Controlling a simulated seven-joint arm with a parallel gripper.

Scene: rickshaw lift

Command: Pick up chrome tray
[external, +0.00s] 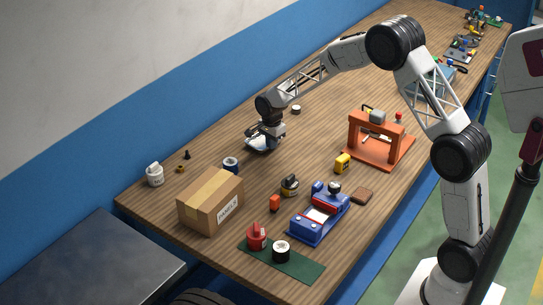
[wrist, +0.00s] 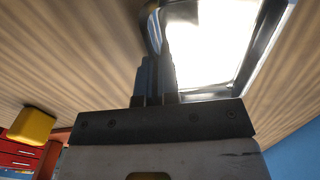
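The chrome tray (external: 262,145) is a small shiny dish with a rim, below my gripper (external: 268,132) near the middle of the table in the external view. In the wrist view the tray (wrist: 215,45) fills the upper right, with a bright glare inside. My gripper's two dark fingers (wrist: 157,80) are close together at the tray's left rim, which runs in between them. The fingers look shut on that rim. The exact contact is partly hidden by the fingers. I cannot tell whether the tray touches the table.
A cardboard box (external: 211,201) and a blue tape roll (external: 231,164) stand to the left. An orange press frame (external: 378,138), a yellow block (external: 342,162) and a blue vise-like fixture (external: 319,212) stand to the right.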

